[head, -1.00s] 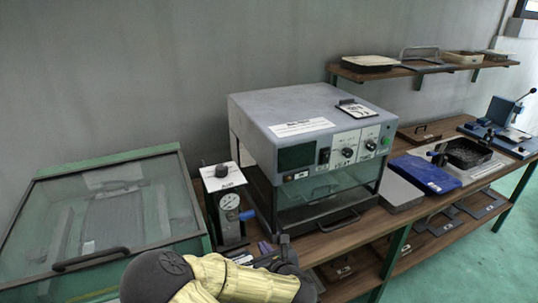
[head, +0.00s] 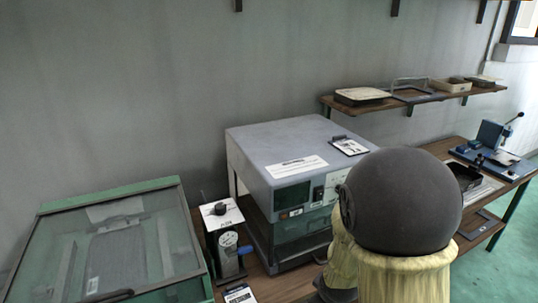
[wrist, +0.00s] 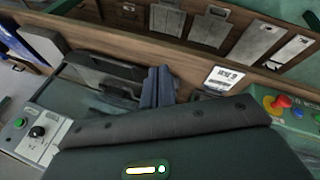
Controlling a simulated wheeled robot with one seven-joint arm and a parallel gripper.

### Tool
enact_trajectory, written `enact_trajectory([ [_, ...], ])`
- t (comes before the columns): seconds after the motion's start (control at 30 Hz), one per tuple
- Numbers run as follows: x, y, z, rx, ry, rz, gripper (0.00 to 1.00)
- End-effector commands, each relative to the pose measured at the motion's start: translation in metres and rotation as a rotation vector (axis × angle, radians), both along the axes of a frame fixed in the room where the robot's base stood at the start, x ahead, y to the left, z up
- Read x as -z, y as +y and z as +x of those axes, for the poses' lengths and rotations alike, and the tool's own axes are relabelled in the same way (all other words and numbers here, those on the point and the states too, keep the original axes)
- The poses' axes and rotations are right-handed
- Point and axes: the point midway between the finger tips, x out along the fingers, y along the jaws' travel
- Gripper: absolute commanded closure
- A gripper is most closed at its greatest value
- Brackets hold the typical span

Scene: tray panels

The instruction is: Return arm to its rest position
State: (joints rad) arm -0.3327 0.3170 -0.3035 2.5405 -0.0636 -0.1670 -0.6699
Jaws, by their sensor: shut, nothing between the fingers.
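My arm rises large at the lower right of the head view, with a dark round joint and a yellowish cover. It hides the right part of the grey machine and part of the bench. My gripper (wrist: 158,88) shows in the wrist view as two dark fingers close together beyond the black wrist housing. It is shut, with nothing held. In the head view it is hidden behind the arm.
The grey machine (head: 268,160) stands on the wooden bench. Left are a gauge stand (head: 222,238) and a green-framed glass-lidded case (head: 130,245). A wall shelf (head: 415,98) holds trays. A blue press (head: 492,140) stands far right.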

Motion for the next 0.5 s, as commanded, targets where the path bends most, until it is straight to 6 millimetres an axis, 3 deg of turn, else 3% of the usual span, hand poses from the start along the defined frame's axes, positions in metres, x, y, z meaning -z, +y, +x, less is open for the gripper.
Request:
enact_trajectory([
  [0.03,-0.021,-0.004,-0.009,0.105,0.02,0.063,1.0],
  [0.23,-0.071,-0.008,-0.054,0.508,0.132,0.254,1.0],
  [0.33,-0.087,-0.008,-0.072,0.654,0.173,0.302,1.0],
  [0.5,-0.095,-0.008,-0.085,0.752,0.202,0.327,1.0],
])
